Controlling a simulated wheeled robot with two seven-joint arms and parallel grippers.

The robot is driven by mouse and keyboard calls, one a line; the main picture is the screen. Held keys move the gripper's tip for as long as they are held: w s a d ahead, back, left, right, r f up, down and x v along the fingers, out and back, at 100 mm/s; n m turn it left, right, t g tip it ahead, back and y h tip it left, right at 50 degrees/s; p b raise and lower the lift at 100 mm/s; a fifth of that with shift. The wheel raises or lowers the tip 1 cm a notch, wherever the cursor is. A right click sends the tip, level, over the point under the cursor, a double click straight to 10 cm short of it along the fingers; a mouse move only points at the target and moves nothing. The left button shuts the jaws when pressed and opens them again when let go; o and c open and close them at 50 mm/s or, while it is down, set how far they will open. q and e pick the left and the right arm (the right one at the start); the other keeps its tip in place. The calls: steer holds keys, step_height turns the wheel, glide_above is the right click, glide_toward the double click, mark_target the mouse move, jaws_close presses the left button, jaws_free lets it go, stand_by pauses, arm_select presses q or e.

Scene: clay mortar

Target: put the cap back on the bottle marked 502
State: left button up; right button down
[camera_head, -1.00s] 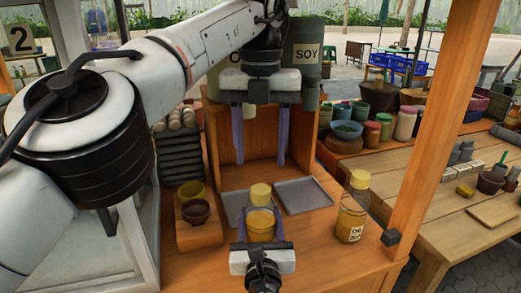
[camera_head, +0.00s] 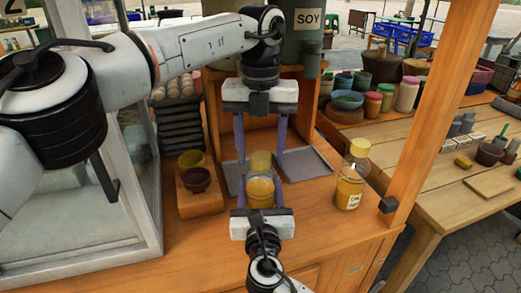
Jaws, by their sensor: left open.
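A bottle with amber contents (camera_head: 260,190) stands upright on the counter in the middle, with a yellow cap (camera_head: 260,161) on or just over its mouth; I cannot tell if it is seated. My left gripper (camera_head: 261,176) points down from above, open, its purple fingers either side of the cap and upper bottle. My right gripper (camera_head: 260,199) reaches in from the bottom edge, fingers either side of the bottle; whether they touch it is unclear. A second yellow-capped bottle (camera_head: 350,184) stands to the right with a pale label, too small to read. No 502 is legible.
Flat grey trays (camera_head: 305,165) lie behind the middle bottle. Small bowls (camera_head: 195,180) sit on a wooden block at left. A wooden post (camera_head: 420,125) rises at right. A large container marked SOY (camera_head: 307,35) stands behind. The front counter is mostly clear.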

arm_select(q)
steer(key=c, duration=1.1)
steer(key=m, duration=0.8)
steer(key=o, duration=1.3)
steer(key=shift+c, duration=0.2)
steer(key=shift+r, duration=3.75)
